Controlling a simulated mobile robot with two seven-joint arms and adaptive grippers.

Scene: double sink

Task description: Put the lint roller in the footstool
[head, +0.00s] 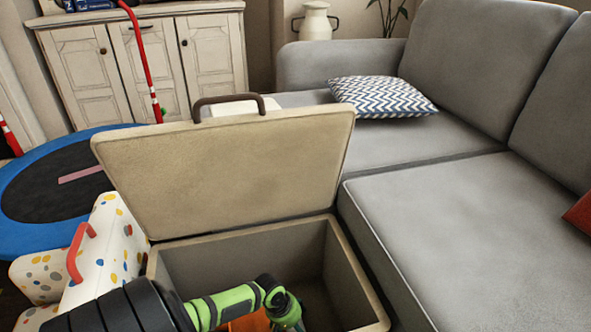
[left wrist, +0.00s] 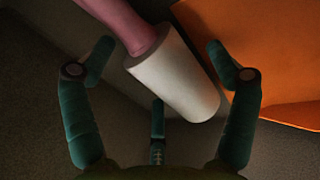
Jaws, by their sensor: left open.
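The footstool (head: 350,280) stands open, with its beige lid (head: 225,175) tilted up at the back. My left gripper (head: 287,312) reaches down inside it, small and partly cut off by the lower picture edge. In the left wrist view the lint roller (left wrist: 178,78), with a white roll and a pink handle, lies ahead of my left gripper (left wrist: 160,75). The fingers are spread open on either side of the white roll, with no visible grip on it. The roller appears to be inside the footstool; it is hidden in the head view. My right gripper is not in view.
An orange item (head: 247,321) lies in the footstool beside the roller. A grey sofa (head: 450,230) with a zigzag cushion (head: 380,96) is close on the right. A blue-rimmed trampoline (head: 40,185) and a dotted white object (head: 110,245) stand at left.

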